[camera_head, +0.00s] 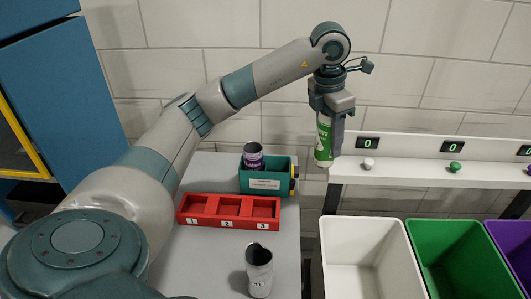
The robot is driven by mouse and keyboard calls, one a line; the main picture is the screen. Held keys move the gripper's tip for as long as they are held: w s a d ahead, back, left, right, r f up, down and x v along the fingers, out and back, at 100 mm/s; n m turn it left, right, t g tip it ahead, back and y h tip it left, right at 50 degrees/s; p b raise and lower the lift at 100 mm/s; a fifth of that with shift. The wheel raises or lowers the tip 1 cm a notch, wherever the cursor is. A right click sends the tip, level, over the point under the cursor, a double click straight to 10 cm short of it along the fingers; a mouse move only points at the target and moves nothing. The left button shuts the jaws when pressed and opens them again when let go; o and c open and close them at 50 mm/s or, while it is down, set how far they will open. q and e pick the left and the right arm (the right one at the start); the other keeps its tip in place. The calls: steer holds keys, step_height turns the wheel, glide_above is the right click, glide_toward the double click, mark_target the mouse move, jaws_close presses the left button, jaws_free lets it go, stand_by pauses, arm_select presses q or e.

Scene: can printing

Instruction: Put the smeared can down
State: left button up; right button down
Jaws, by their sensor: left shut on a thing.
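My left gripper (330,132) is shut on a green and white can (323,148) and holds it upright in the air. The can hangs to the right of the grey table and left of the shelf's displays. One finger covers part of it, and I cannot make out a smear on it. My right gripper is not in view.
On the grey table (211,268) are a red tray (189,222) with empty compartments 1, 2 and 3, a grey can (259,275) near the front, and a purple can (253,151) in a green printer-like box (265,185). White (409,265), green (421,271) and purple (507,240) bins stand right, below a shelf (430,173) with buttons.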

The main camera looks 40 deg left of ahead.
arm_select(q)
steer(key=a+n, duration=0.1)
steer(key=n, duration=0.1)
steer(key=w+a+r+n, duration=0.1)
steer(key=n, duration=0.1)
steer(key=shift+a+r+y, duration=0.15)
steer(key=shift+y, duration=0.15)
steer(key=shift+a, duration=0.1)
steer(key=p, duration=0.3)
glide_above(275, 179)
steer(key=w+a, duration=0.2)
steer(key=w, duration=0.2)
step_height(275, 179, down, 7)
steer(key=shift+s, duration=0.1)
step_height(275, 179, down, 4)
steer(key=shift+f+p, duration=0.1)
steer(key=shift+p, duration=1.05)
steer(key=shift+f+b, duration=0.3)
steer(key=shift+b, duration=0.1)
